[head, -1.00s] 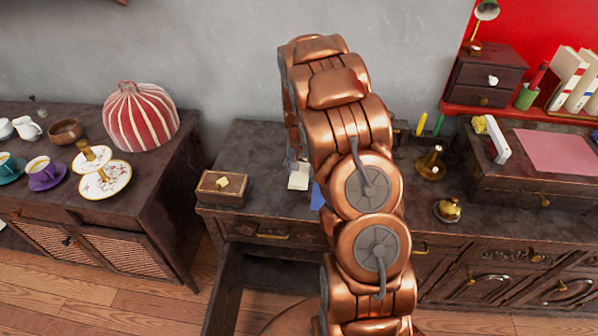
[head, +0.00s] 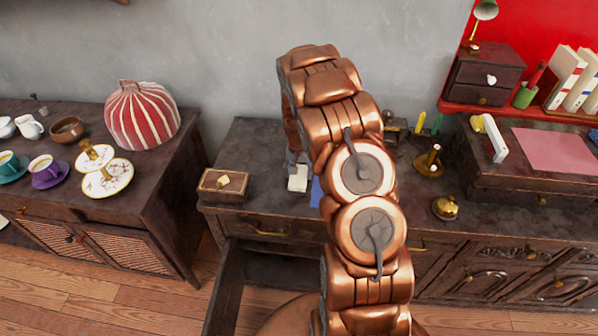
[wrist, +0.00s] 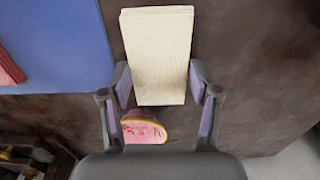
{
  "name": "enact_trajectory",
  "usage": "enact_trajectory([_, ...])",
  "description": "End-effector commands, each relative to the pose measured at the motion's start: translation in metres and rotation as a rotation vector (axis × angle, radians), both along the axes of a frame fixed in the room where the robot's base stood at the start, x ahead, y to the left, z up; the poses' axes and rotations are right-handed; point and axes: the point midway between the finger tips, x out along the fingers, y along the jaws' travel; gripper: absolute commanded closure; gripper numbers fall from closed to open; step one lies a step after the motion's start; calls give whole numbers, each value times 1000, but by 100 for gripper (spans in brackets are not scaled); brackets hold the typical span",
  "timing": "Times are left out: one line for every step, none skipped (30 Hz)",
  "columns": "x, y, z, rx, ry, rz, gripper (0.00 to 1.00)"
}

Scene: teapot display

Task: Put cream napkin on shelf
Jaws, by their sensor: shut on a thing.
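The cream napkin (wrist: 157,50) is a folded, pale rectangle in the wrist view. My gripper (wrist: 160,82) is shut on it, with one finger at each long side near its lower end. In the head view the napkin (head: 298,180) shows as a small pale patch left of my arm, over the dark desk top. My arm hides most of the gripper there. A red ledge (head: 560,113) with books and a small drawer box is at the upper right; I cannot tell whether it is the shelf.
A blue flat thing (wrist: 55,45) lies left of the napkin, and a pink patterned thing (wrist: 143,130) shows below it. A wooden box (head: 222,188) stands at the desk's left end. An open drawer (head: 275,268) juts out below. A brass bell (head: 445,207) sits right of my arm.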

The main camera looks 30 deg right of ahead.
Motion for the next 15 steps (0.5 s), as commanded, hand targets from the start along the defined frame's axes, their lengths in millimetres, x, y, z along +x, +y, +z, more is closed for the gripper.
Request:
enact_trajectory([0, 0, -2, 0, 0, 0, 72])
enact_trajectory([0, 0, -3, 0, 0, 0, 72])
enact_trajectory([0, 0, -3, 0, 0, 0, 36])
enact_trajectory([0, 0, -3, 0, 0, 1, 33])
enact_trajectory([0, 0, -2, 0, 0, 0, 30])
enact_trajectory([0, 0, -2, 0, 0, 0, 26])
enact_trajectory([0, 0, -2, 0, 0, 0, 23])
enact_trajectory([0, 0, -2, 0, 0, 0, 20])
enact_trajectory([0, 0, -2, 0, 0, 0, 16])
enact_trajectory([0, 0, -2, 0, 0, 0, 13])
enact_trajectory([0, 0, -2, 0, 0, 0, 13])
enact_trajectory([0, 0, -2, 0, 0, 0, 13])
enact_trajectory([0, 0, -2, 0, 0, 0, 13])
enact_trajectory([0, 0, -2, 0, 0, 0, 13])
enact_trajectory([0, 0, -2, 1, 1, 0, 13])
